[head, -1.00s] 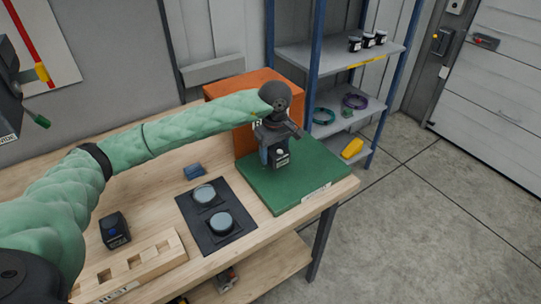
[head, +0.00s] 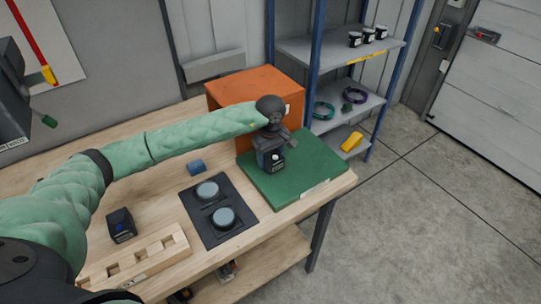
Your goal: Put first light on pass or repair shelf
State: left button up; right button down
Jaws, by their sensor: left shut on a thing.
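My left gripper (head: 270,143) is shut on a small dark block-shaped light (head: 271,160) with a pale round spot on its face. It holds the light upright at the left part of the green mat (head: 312,168). I cannot tell whether its base touches the mat. A second dark block (head: 120,226) with a blue mark stands on the bench at the left. The blue-framed shelf unit (head: 313,60) stands behind the bench, with an upper shelf (head: 335,56) and a lower shelf (head: 360,117). Which shelf is pass or repair is not readable. My right gripper is not in view.
An orange box (head: 235,92) stands behind the mat. A black pad (head: 192,205) with two round grey discs, a small blue piece (head: 196,167) and a notched wooden rack (head: 175,247) are on the bench. Small jars (head: 368,35) occupy the upper shelf; rings and a yellow item (head: 352,141) are lower.

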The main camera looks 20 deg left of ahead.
aim_at(271, 153)
pick_arm(q)
jog(key=shift+f, duration=0.1)
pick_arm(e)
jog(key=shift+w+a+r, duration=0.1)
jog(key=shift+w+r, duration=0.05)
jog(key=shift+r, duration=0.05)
pick_arm(q)
jog(key=o, duration=1.3)
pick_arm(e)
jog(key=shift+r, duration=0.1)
pick_arm(q)
jog(key=shift+r, duration=0.2)
jog(key=shift+r+b, duration=0.2)
jog(key=shift+b, duration=0.1)
jog(key=shift+r+b, duration=0.3)
jog(key=shift+r, duration=0.2)
notch_tip(271, 153, up, 10)
jog(key=b, duration=0.4)
jog(key=shift+f+b, duration=0.2)
jog(key=shift+b, duration=0.1)
jog(key=shift+r, duration=0.45)
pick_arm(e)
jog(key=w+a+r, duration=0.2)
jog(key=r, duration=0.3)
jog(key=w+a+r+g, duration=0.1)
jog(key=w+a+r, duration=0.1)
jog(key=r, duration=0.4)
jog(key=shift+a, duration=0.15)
